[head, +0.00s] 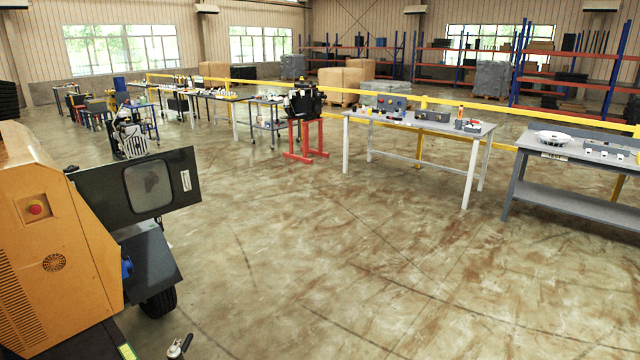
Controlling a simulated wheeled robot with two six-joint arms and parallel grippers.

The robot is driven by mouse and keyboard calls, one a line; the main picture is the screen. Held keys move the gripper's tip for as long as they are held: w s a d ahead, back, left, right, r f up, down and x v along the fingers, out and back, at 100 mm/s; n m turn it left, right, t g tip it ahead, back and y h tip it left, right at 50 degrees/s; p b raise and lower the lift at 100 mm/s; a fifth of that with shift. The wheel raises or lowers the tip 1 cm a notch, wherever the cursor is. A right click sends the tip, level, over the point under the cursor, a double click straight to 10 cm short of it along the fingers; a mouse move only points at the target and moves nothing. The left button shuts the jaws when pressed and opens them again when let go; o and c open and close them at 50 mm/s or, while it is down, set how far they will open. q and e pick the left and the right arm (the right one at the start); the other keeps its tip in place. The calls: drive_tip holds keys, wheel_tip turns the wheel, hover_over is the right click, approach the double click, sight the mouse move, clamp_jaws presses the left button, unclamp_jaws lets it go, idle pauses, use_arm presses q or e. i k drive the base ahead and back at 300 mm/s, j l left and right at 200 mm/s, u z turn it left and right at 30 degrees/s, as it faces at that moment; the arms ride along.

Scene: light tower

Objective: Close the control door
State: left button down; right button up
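The orange light tower housing (55,245) stands at the left edge of the head view, with a red button on a yellow plate and a round vent on its side. The control door (185,205), a dark panel with a rounded grey window and a white label, stands open and juts out to the right from the housing. Its hinge and the control panel behind it are hidden. A blue part (127,267) shows at the housing's edge below the door. Neither of my grippers is in view.
A dark sloped fender (150,258) and a tyre (158,303) are below the door. A small handle (180,346) stands up at the bottom edge. Open floor (350,270) lies to the right. Workbenches (420,125) and a yellow rail are farther back.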

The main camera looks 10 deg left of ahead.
sight(123, 194)
drive_tip(key=i+j+u, duration=0.15)
drive_tip(key=i, duration=1.8)
drive_tip(key=l, duration=0.1)
